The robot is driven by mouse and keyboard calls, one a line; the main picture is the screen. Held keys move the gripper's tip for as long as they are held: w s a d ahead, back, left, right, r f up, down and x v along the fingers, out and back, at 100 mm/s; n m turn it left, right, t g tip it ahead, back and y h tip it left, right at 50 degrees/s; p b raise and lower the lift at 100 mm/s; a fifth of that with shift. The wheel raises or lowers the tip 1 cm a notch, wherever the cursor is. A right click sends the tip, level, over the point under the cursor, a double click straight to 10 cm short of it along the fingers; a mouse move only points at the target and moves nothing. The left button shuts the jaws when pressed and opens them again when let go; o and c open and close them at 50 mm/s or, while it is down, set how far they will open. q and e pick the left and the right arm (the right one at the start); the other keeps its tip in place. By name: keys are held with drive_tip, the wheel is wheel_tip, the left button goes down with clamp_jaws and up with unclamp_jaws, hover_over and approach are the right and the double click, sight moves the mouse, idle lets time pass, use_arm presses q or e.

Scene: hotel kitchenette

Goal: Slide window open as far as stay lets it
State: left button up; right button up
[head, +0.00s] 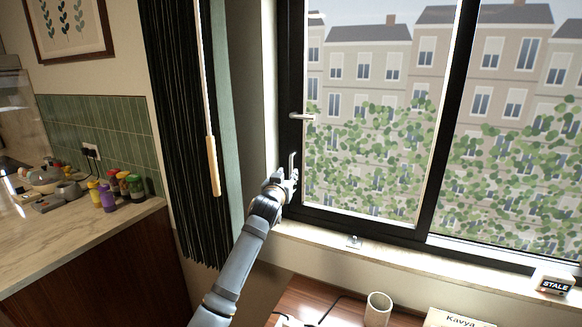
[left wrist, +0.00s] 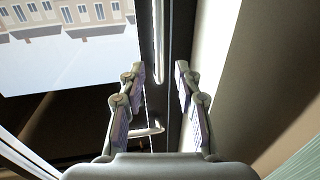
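The window has a black frame, with a left sash (head: 365,215) and a right pane (head: 510,170). The left sash's edge stands at the left jamb, with no gap that I can see. A silver lever (head: 302,117) juts out horizontally on its left stile; below it is an upright pull handle (head: 292,165). My left gripper (head: 288,180) is at the pull handle's lower end. In the left wrist view the left gripper's fingers (left wrist: 160,72) are open, with the pull handle (left wrist: 158,40) lined up between them; contact cannot be told. The lever (left wrist: 150,131) shows there too.
A small metal fitting (head: 354,242), possibly the stay, sits on the sill (head: 400,259). A dark curtain (head: 178,120) and wand (head: 212,165) hang left of my arm. Below are a mug (head: 378,309) and a Kavya card (head: 460,319); a STALE box (head: 554,284) sits right.

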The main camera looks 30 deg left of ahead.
sight(291, 169)
use_arm(q)
drive_tip(key=p+x, duration=0.1)
drive_tip(key=x, duration=0.4)
drive_tip(key=shift+w, duration=0.25)
drive_tip(key=shift+w+a+f, duration=0.1)
drive_tip(key=shift+w, duration=0.2)
clamp_jaws()
use_arm(e)
drive_tip(key=shift+w+r, duration=0.7)
drive_tip(key=shift+w, duration=0.05)
